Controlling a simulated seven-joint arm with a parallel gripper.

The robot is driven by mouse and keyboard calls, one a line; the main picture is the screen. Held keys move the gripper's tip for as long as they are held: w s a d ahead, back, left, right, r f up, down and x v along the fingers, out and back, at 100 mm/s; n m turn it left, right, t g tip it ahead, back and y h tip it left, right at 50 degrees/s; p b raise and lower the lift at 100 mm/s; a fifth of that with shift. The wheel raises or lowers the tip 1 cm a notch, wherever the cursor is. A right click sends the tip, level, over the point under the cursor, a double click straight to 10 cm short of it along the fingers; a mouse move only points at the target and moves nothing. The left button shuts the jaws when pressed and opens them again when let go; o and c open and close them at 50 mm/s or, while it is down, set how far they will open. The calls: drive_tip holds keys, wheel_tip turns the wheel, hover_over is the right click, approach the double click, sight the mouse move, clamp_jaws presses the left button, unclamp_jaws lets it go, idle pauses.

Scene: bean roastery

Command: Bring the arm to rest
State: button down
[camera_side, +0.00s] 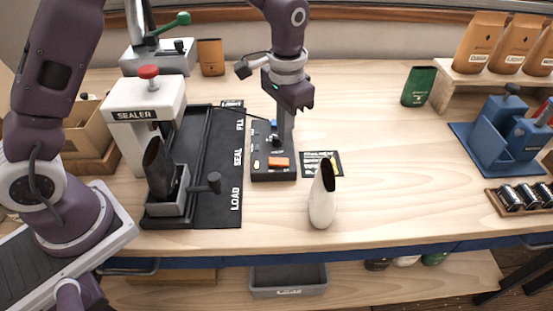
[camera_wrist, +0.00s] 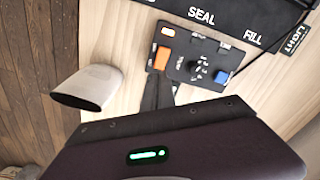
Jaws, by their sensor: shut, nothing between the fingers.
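My gripper (camera_side: 279,140) points down over the black control box (camera_side: 272,174), with its fingers shut and empty. The box has an orange rocker switch, a small orange light, a blue button and a black knob. In the wrist view my fingertips (camera_wrist: 158,92) show beside the control box (camera_wrist: 205,76), close to its orange switch. I cannot tell whether they touch it. An open white pouch (camera_side: 322,203) stands upright on the table to the right of the gripper; it also shows in the wrist view (camera_wrist: 88,88).
A white sealer (camera_side: 147,105) stands at left. A dark open pouch (camera_side: 158,168) sits in a grey holder on the black LOAD–SEAL–FILL mat (camera_side: 211,165). A green pouch (camera_side: 418,87), a shelf of orange bags (camera_side: 480,40) and a blue device (camera_side: 503,128) are at right. The table's centre right is clear.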

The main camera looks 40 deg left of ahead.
drive_tip(key=shift+r, duration=0.3)
drive_tip(key=s+a+r+n+t, duration=0.1)
drive_tip(key=s+a+r+t, duration=0.15)
drive_tip(key=s+r, duration=0.55)
drive_tip(key=s+a+r+n+t, duration=0.1)
drive_tip(key=s+a+r, duration=0.2)
drive_tip(key=s+r, duration=0.5)
drive_tip(key=s+a+n+t, duration=0.1)
drive_tip(key=s+t, duration=0.1)
drive_tip(key=s, duration=0.8)
drive_tip(key=shift+a+f, duration=0.2)
drive_tip(key=shift+f, duration=0.25)
